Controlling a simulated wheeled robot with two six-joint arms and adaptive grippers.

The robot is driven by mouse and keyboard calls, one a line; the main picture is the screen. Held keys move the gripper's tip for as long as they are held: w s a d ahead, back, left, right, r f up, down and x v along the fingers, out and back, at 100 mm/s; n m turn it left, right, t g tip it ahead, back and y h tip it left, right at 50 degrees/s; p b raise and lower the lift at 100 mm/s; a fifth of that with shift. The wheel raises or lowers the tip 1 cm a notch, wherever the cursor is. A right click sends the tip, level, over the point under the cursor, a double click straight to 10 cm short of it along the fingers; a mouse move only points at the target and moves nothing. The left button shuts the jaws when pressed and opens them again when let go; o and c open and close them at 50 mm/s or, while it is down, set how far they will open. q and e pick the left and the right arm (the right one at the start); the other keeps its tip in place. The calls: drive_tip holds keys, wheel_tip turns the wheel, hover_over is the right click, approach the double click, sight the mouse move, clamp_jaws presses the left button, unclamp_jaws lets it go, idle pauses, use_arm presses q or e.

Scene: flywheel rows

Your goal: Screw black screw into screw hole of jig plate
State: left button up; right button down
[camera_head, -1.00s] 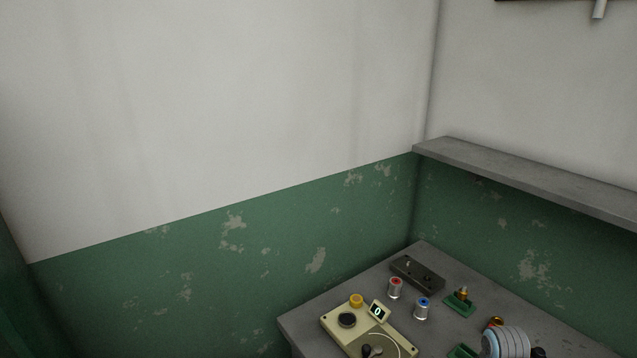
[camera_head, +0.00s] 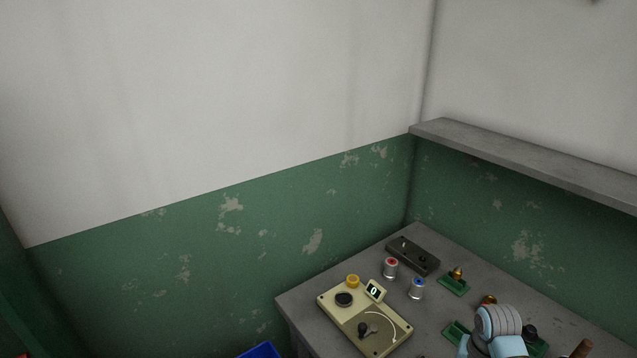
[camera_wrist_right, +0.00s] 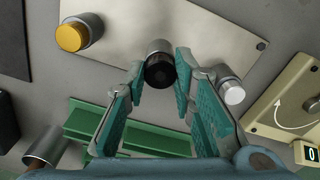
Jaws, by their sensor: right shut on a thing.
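In the right wrist view my right gripper (camera_wrist_right: 160,62) has its teal fingers shut on the black screw (camera_wrist_right: 159,71), a black round head with a silver body behind it. The screw is in front of a pale plate (camera_wrist_right: 215,30), which looks like the jig plate. A small dark hole or fastener (camera_wrist_right: 262,45) shows near its right edge. I cannot tell whether the screw touches the plate or sits in a hole. In the head view my right gripper (camera_head: 492,346) is at the lower right over the table, its fingertips largely hidden. My left gripper is not in view.
On the grey table (camera_head: 300,310) are a beige dial device (camera_head: 385,341), a dark block (camera_head: 412,255), red-topped (camera_head: 390,268) and blue-topped (camera_head: 416,288) cylinders and green holders (camera_head: 453,286). A yellow-capped piece (camera_wrist_right: 75,36) and white-ended piece (camera_wrist_right: 231,92) flank the screw. A shelf (camera_head: 540,165) overhangs.

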drive_tip(key=m, duration=1.5)
drive_tip(key=shift+w, duration=0.1)
drive_tip(key=c, duration=1.7)
unclamp_jaws()
drive_tip(key=shift+r, duration=1.45)
drive_tip(key=o, duration=0.6)
